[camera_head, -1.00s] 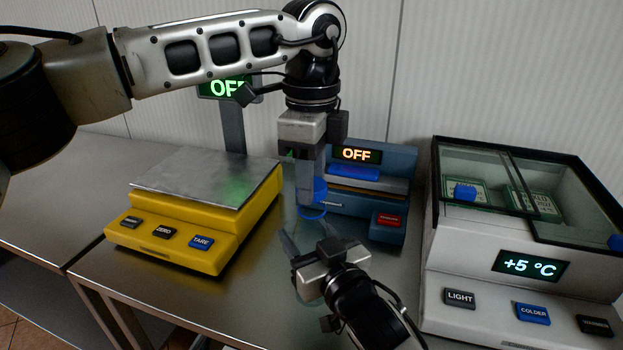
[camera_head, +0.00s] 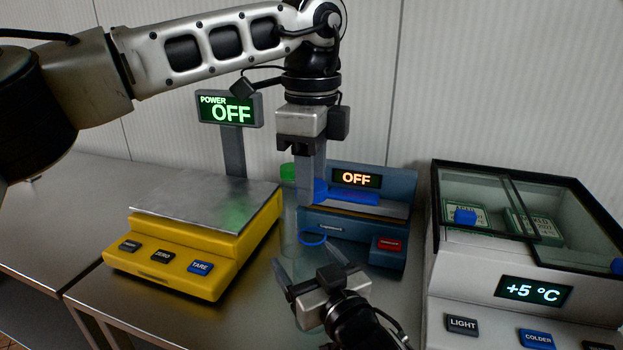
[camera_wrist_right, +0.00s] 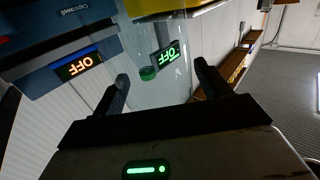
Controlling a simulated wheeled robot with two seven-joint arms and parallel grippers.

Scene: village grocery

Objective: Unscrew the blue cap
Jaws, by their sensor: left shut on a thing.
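The blue cap (camera_head: 320,191) is at the fingertips of my left gripper (camera_head: 311,198), which points straight down and is shut on it. A thin blue ring (camera_head: 312,239) shows below the cap with a gap between them; the clear body around it is hard to make out. My right gripper (camera_head: 303,258) is low at the front, its fingers spread. In the right wrist view the right gripper's fingers (camera_wrist_right: 161,82) stand apart, with clear glass or plastic (camera_wrist_right: 178,72) between and beyond them. I cannot tell whether they touch it.
A clear container with a green top (camera_head: 288,172) stands behind, beside the yellow scale (camera_head: 165,268). A blue device (camera_head: 350,239) reading OFF is behind the left gripper. A white cooler (camera_head: 470,268) is at right. Bare metal counter (camera_head: 235,310) lies at front.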

